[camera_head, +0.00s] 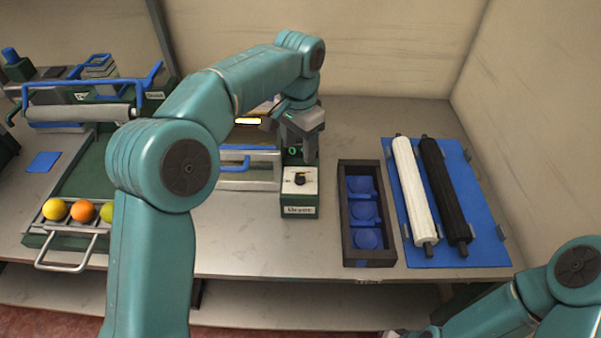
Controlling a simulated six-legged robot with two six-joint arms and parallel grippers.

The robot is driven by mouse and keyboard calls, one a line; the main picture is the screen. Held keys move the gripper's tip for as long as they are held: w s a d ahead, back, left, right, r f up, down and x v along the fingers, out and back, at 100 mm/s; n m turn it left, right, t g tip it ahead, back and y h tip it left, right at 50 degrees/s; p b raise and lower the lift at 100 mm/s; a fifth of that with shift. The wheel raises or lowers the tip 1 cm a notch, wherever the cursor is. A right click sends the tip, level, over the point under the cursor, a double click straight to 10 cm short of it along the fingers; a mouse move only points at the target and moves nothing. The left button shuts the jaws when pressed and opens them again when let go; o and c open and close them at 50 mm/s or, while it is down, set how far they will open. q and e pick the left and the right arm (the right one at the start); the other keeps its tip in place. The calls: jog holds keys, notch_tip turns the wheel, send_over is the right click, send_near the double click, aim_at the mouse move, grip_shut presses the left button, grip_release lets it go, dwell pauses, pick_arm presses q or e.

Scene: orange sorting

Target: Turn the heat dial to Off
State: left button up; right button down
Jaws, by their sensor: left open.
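The heat dial is a small black knob (299,180) on the white sloped top of a green control box (299,201) near the middle of the table. A white label is on the box's front; its lettering is too small to read surely. My left gripper (299,156) hangs over the back of the box, fingers pointing down, open and apart from the knob as far as I can see. The knob's exact setting is too small to tell. My right arm is at the lower right; only a grey piece near its end shows at the bottom edge.
A dark tray (347,215) with blue round cups stands right of the box. Beyond it, a white roller (414,190) and a black roller (445,190) lie on a blue mat (487,215). Left are a green tray with fruit (84,211) and blue-handled equipment (82,113).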

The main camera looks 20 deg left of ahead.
aim_at(301, 175)
pick_arm(q)
jog(key=f, duration=0.9)
jog(key=shift+d+f, duration=0.2)
jog(key=shift+s+a+r, duration=0.1)
jog(key=shift+s+a, duration=0.05)
grip_shut()
